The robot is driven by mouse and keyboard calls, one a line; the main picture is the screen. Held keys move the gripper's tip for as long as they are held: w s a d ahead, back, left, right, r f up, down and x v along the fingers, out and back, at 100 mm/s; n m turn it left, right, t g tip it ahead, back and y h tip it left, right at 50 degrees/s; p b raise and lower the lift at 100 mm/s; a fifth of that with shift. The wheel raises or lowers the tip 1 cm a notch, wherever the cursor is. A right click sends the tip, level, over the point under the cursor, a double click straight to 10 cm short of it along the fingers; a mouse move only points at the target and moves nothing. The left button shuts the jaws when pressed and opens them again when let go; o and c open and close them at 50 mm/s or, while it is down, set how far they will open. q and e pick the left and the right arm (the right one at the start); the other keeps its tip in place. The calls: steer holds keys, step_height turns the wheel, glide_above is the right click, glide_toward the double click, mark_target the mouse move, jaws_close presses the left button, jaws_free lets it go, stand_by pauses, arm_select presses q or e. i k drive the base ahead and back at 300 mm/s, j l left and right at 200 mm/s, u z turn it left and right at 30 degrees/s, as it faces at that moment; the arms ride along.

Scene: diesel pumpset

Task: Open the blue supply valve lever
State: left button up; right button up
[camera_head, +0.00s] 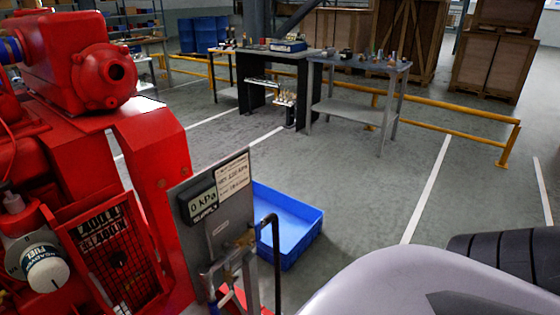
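I cannot clearly pick out a blue valve lever. A grey panel (216,228) with a display reading 0 kPa (202,205) and a printed label (233,175) stands beside the red pumpset (160,150). In front of the panel's lower right are grey pipes (232,272), a small brass-coloured fitting (246,238) and a dark hooked pipe (275,255). Any blue part there is small and hard to separate from the blue crate behind. Neither of my grippers is in view. Pale and black ribbed parts of my own body fill the lower right.
An open blue crate (283,208) lies on the floor behind the panel. A red mesh guard (108,245) and a white fuel filter (46,268) are at lower left. Workbenches (345,64) and a yellow rail (455,108) stand farther back. The middle floor is clear.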

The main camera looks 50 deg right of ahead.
mark_target(258, 226)
steer(key=z, duration=1.2)
